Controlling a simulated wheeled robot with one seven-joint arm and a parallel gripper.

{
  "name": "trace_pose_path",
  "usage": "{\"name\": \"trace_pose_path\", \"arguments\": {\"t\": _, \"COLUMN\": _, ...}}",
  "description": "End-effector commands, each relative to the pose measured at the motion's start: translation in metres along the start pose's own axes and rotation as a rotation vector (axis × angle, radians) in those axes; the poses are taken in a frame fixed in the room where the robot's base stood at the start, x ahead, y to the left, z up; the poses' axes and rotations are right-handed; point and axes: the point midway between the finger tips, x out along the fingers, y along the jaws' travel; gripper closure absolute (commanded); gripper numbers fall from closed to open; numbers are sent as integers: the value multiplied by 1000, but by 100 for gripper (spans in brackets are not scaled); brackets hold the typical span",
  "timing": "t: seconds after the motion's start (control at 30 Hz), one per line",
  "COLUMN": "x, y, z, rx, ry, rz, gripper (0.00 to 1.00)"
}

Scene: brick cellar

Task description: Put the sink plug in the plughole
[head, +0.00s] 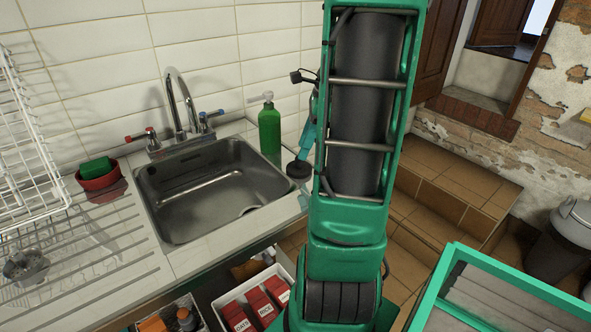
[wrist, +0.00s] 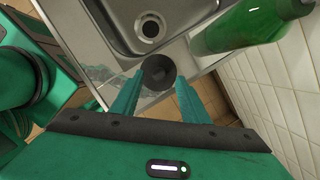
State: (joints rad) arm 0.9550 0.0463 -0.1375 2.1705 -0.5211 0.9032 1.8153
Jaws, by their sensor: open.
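The sink plug (head: 299,170) is a dark round disc at the counter's right end, beside the sink basin. In the wrist view the plug (wrist: 158,70) shows as a dark disc between my fingertips. My gripper (wrist: 158,84) is open, its teal fingers on either side of the plug; I cannot tell whether they touch it. In the head view my gripper (head: 304,150) is partly hidden behind my arm. The plughole (wrist: 149,28) is a dark ringed hole in the steel sink floor, open and empty. The steel sink (head: 205,180) is empty.
A green soap bottle (head: 269,132) stands close to my gripper, behind the plug. The tap (head: 178,105) rises behind the sink. A red bowl with a green sponge (head: 98,170) and a white dish rack (head: 25,150) are left. An open drawer (head: 215,290) lies below.

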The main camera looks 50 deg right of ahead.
Motion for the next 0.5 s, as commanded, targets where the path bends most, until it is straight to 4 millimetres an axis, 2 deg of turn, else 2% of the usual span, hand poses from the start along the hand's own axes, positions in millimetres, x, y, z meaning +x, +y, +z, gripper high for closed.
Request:
{"name": "trace_pose_path", "arguments": {"t": 0.2, "x": 30, "y": 2, "z": 0, "rx": 0, "ry": 0, "rz": 3, "gripper": 59}}
{"name": "trace_pose_path", "arguments": {"t": 0.5, "x": 36, "y": 1, "z": 0, "rx": -1, "ry": 0, "rz": 0, "gripper": 59}}
